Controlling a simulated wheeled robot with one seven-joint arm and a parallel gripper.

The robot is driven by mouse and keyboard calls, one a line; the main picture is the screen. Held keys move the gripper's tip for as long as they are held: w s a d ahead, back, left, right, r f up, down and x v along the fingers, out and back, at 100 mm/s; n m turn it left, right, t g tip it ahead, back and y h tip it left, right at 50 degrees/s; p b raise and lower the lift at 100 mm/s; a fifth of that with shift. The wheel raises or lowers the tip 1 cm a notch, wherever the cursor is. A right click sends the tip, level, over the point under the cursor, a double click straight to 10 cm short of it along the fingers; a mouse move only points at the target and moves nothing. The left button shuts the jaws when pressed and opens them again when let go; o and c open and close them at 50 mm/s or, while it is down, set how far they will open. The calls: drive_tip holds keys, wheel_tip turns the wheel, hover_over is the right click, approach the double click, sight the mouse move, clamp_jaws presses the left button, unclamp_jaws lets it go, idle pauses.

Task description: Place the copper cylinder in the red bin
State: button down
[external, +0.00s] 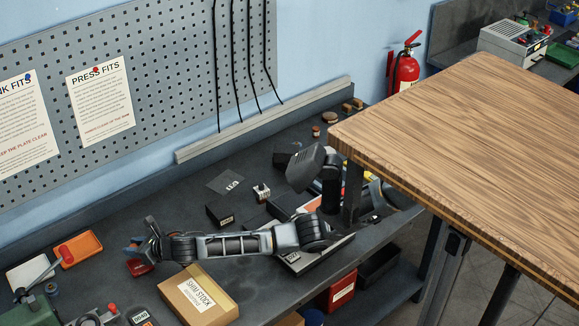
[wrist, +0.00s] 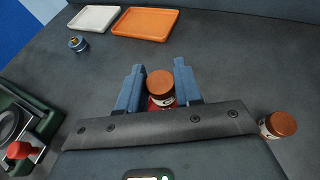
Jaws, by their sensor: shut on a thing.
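In the wrist view a short cylinder with a copper-coloured top (wrist: 160,83) sits between the two blue fingers of my gripper (wrist: 158,92), which is shut on it. Red with a white mark shows just below its top. In the external view my gripper (external: 140,248) is low over the left part of the bench; I cannot make out the cylinder there. A small dark red object (external: 140,268) shows right beside the gripper. A red bin with a white label (external: 342,290) stands below the bench's front edge, to the right.
A second copper-topped cylinder (wrist: 280,125) stands to the right in the wrist view. An orange tray (external: 80,249), a white tray (external: 30,271) and a green vise (external: 35,312) are at left. A shim stock box (external: 197,297) lies in front of my arm. A wooden table (external: 470,140) fills the right.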

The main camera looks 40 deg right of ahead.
sight(141, 266)
drive_tip(key=shift+f, duration=2.35)
drive_tip(key=shift+f, duration=0.15)
drive_tip(key=c, duration=0.8)
unclamp_jaws()
drive_tip(key=shift+o, duration=0.2)
